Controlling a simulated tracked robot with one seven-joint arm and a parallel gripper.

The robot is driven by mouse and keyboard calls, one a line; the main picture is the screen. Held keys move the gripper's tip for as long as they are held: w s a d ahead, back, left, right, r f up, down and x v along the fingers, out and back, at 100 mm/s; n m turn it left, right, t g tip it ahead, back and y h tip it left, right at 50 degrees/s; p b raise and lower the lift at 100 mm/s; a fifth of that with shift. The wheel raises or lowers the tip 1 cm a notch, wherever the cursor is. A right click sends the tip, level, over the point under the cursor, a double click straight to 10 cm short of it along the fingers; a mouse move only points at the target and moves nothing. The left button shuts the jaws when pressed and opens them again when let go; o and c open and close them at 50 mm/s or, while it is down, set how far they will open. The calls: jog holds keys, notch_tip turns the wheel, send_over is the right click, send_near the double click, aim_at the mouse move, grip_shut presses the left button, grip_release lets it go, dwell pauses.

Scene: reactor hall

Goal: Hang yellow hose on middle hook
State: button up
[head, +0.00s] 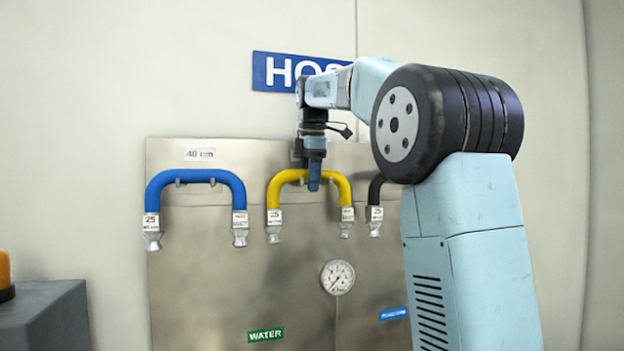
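The yellow hose (276,192) is a short arch with metal couplings on both ends, in the middle of the steel panel (220,290) in the head view. Its ends hang down. My gripper (314,184) points down at the top of the arch and covers part of it. I cannot tell whether the fingers are closed on the hose or only in front of it. The middle hook is mostly hidden behind the hose and gripper, so I cannot tell whether the hose rests on it.
A blue hose (196,177) hangs on pegs at the left. A black hose (376,190) is partly hidden by my arm at the right. A pressure gauge (337,277) and a green WATER label (265,335) sit lower. A grey box (45,320) stands at lower left.

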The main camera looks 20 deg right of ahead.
jog(key=shift+o, duration=0.3)
jog(key=v, duration=1.3)
jog(key=s, duration=1.1)
jog(key=shift+r, duration=0.35)
jog(key=s+f+m+t, duration=0.1)
jog(key=s+f+m, duration=0.5)
jog(key=f, duration=0.7)
jog(key=s+f+m+t, duration=0.1)
jog(key=s+f+m, duration=0.5)
jog(key=f, duration=0.7)
jog(key=s+f+m+t, duration=0.1)
jog(key=s+f+m, duration=0.5)
jog(key=f, duration=0.7)
jog(key=shift+s+d, duration=0.4)
jog(key=shift+s, duration=0.25)
jog(key=shift+f, duration=0.1)
